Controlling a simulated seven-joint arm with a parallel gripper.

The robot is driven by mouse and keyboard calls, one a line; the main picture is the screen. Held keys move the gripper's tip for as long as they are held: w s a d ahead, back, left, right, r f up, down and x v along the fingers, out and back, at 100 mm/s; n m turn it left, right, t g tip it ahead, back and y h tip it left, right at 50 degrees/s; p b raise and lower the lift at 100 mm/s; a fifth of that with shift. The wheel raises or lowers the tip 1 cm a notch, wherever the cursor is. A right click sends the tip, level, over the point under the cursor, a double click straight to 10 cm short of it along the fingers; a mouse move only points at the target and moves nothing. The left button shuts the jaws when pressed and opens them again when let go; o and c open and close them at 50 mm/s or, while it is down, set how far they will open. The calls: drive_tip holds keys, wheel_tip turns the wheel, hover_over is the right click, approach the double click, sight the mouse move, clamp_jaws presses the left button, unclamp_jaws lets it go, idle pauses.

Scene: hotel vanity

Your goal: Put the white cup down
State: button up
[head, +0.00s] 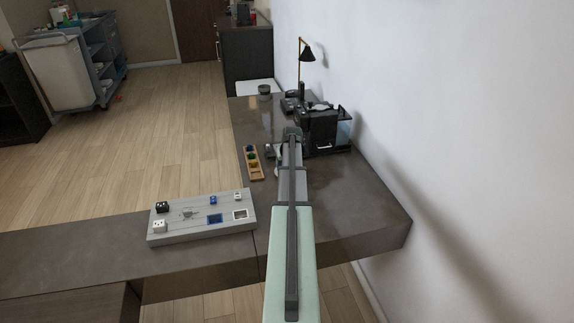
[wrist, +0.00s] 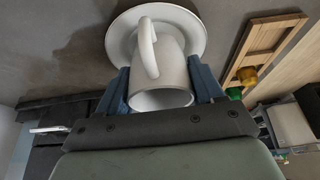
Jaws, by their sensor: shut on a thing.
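The white cup (wrist: 172,68) is in the wrist view, between the two blue fingers of my gripper (wrist: 163,84), which is shut on it. Its handle points toward the camera. A white saucer (wrist: 118,38) lies behind the cup's far end; I cannot tell whether the cup touches it. In the head view my arm reaches over the dark counter (head: 341,199), and the arm and gripper largely hide the cup and saucer.
A wooden tray (head: 256,173) with small coloured knobs lies left of the gripper. A black coffee machine (head: 318,127) stands right and beyond. A lamp (head: 306,55) is farther back. A grey board (head: 185,232) with sockets lies nearer left. The counter's right part is clear.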

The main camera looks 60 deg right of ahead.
drive_tip(key=shift+f, duration=0.1)
drive_tip(key=o, duration=1.1)
drive_tip(key=shift+o, duration=0.2)
drive_tip(key=v, duration=1.2)
drive_tip(key=shift+w, duration=0.1)
